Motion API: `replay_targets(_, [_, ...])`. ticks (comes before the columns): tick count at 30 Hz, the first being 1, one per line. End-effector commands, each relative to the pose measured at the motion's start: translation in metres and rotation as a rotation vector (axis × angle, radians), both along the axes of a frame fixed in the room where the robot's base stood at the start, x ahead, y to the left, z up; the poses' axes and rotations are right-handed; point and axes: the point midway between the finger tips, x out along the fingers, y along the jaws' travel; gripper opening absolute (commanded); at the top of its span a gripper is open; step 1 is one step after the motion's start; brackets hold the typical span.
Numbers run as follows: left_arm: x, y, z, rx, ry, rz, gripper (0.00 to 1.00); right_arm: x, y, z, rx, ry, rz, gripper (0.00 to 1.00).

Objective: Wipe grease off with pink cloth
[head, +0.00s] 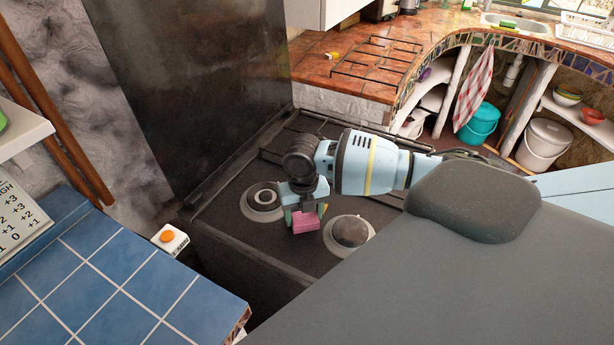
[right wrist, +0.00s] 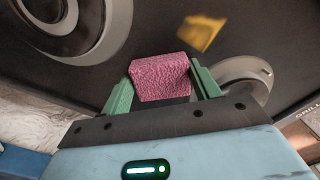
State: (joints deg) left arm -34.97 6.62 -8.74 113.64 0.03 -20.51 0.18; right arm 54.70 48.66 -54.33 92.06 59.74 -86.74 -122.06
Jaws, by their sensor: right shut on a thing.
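The pink cloth (head: 305,222) looks like a small thick block over the dark stove top (head: 300,262), between two round burners. My right gripper (head: 306,212) is shut on it; in the right wrist view the green fingers hold the cloth (right wrist: 160,78) from both sides. I cannot tell if the cloth touches the stove. A yellow-brown patch, which looks like the grease (right wrist: 202,33), lies on the dark surface just beyond the cloth in the right wrist view. My left gripper is not in view.
One burner (head: 262,200) is left of the cloth and another (head: 348,232) is right of it. A blue tiled counter (head: 100,270) is at the lower left, with an orange-buttoned box (head: 170,239) near its edge. A mosaic counter (head: 350,80) stands behind.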

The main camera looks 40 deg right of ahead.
Motion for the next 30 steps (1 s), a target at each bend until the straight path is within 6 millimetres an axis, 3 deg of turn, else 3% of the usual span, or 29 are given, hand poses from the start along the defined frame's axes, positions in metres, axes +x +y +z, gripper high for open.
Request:
replay_targets(18, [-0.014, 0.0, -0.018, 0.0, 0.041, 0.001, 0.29, 0.032, 0.017, -0.004, 0.004, 0.005, 0.004, 0.33])
replay_targets(30, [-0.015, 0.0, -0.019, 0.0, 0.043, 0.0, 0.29, 0.036, 0.012, -0.001, 0.003, 0.003, 0.001, 0.33])
